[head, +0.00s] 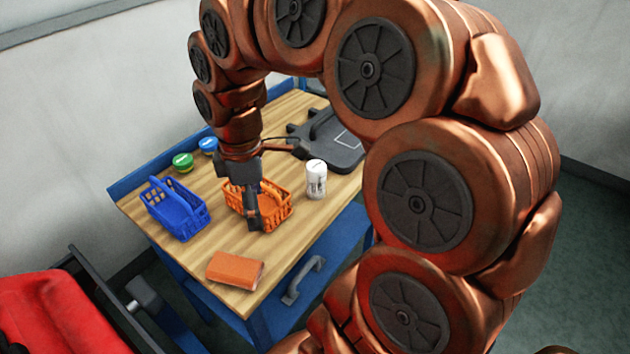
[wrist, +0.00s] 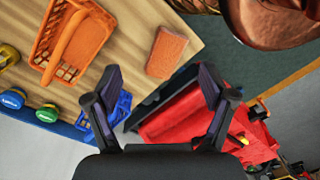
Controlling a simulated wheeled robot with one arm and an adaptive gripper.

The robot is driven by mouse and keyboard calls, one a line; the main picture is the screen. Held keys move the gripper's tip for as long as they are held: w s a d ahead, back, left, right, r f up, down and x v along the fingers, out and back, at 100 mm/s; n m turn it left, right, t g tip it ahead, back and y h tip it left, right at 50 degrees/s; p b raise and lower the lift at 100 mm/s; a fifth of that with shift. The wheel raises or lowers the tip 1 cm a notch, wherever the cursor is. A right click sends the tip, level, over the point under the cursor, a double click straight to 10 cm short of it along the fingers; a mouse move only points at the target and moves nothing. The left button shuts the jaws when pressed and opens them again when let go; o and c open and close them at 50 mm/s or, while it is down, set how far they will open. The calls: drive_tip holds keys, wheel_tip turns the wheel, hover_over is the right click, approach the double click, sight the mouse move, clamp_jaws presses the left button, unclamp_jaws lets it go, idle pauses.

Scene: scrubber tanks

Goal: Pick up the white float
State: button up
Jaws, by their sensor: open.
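The only white object I see on the workbench is a small upright white cylinder (head: 316,180) with dark print. It stands right of the orange basket, and I take it as the white float. It is not seen in the wrist view. My gripper (head: 255,222) points down over the orange basket (head: 283,208), left of the white cylinder and apart from it. In the wrist view my gripper (wrist: 160,80) has its fingers spread wide with nothing between them.
A blue basket (head: 172,212), a green-lidded jar (head: 183,161), a blue-lidded jar (head: 208,145), an orange block (head: 235,269) and a dark grey flat piece (head: 335,148) share the wooden top. A red item (head: 50,315) lies left of the bench. Bare wood surrounds the orange block.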

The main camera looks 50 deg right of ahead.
drive_tip(key=w+d+n, duration=0.4)
drive_tip(key=w+d, duration=0.1)
drive_tip(key=d, duration=0.5)
drive_tip(key=n+b, duration=0.1)
drive_tip(key=n, duration=0.3)
hover_over(316, 166)
drive_tip(key=f, duration=0.2)
drive_tip(key=shift+s+a+f+t, duration=0.2)
drive_tip(key=shift+a+f+t, duration=0.15)
drive_tip(key=shift+a+t, duration=0.05)
drive_tip(key=shift+d+f, duration=0.15)
drive_tip(key=shift+f, duration=0.3)
drive_tip(key=shift+f+p, duration=0.3)
drive_tip(key=shift+f, duration=0.4)
drive_tip(key=shift+w+d+f+p, duration=0.15)
drive_tip(key=shift+f+p, duration=0.35)
drive_tip(key=shift+f, duration=0.85)
drive_tip(key=shift+w+d+f+p, duration=0.15)
drive_tip(key=shift+f+p, duration=0.3)
drive_tip(key=shift+f, duration=0.9)
drive_tip(key=shift+s, duration=0.1)
drive_tip(key=shift+c, duration=0.2)
drive_tip(key=c, duration=1.2)
